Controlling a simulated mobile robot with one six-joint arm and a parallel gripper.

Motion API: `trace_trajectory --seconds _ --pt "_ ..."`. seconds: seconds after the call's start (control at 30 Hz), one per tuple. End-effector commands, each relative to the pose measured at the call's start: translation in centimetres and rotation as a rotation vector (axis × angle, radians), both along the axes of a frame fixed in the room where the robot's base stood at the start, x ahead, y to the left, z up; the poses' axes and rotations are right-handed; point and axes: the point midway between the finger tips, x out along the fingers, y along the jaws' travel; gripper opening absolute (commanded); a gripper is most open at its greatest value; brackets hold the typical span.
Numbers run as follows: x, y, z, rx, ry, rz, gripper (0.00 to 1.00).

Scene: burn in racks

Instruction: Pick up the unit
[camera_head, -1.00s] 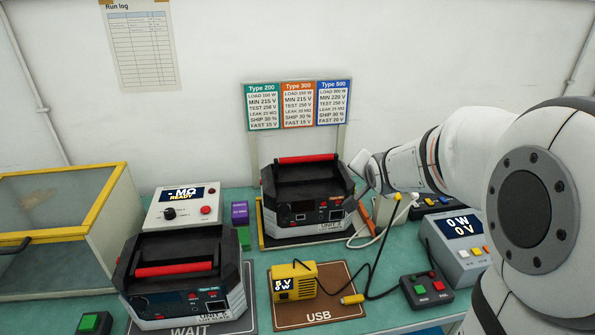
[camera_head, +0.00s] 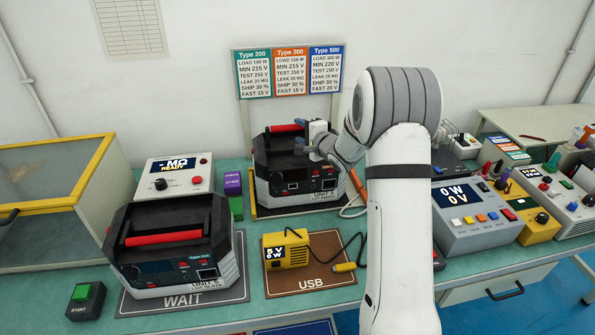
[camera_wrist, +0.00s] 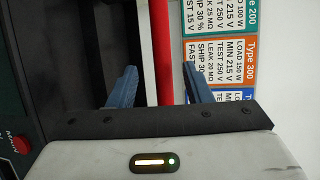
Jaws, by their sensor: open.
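A dark unit with pale grey corners (camera_head: 290,187) and a red top handle (camera_head: 285,128) stands at the back of the bench under the type cards. My gripper (camera_head: 312,143) is over the right part of this unit, beside its handle. In the wrist view my gripper (camera_wrist: 160,85) is open, and the red handle (camera_wrist: 162,45) shows between its two blue fingers. Whether the fingers touch it cannot be told. A second similar unit (camera_head: 165,265) with a red handle (camera_head: 163,237) stands at the front left on the WAIT mat (camera_head: 183,301).
A yellow meter (camera_head: 285,250) with a cable lies on the USB mat (camera_head: 312,281). A grey-white tester (camera_head: 172,180) is behind the front unit. A power meter (camera_head: 480,215) and other instruments stand at right. A yellow-framed case (camera_head: 50,205) fills the left.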

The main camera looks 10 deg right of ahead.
Motion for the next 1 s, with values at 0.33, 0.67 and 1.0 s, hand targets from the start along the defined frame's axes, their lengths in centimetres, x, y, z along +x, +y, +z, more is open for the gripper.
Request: trace_trajectory --seconds 0.33,0.67,1.0 --pt "3.7 1.1 -0.4 0.0 0.0 -0.004 0.45" --pt "3.7 1.0 -0.5 -0.001 0.0 -0.006 0.35" --pt "3.7 1.0 -0.5 -0.001 0.0 -0.007 0.07"
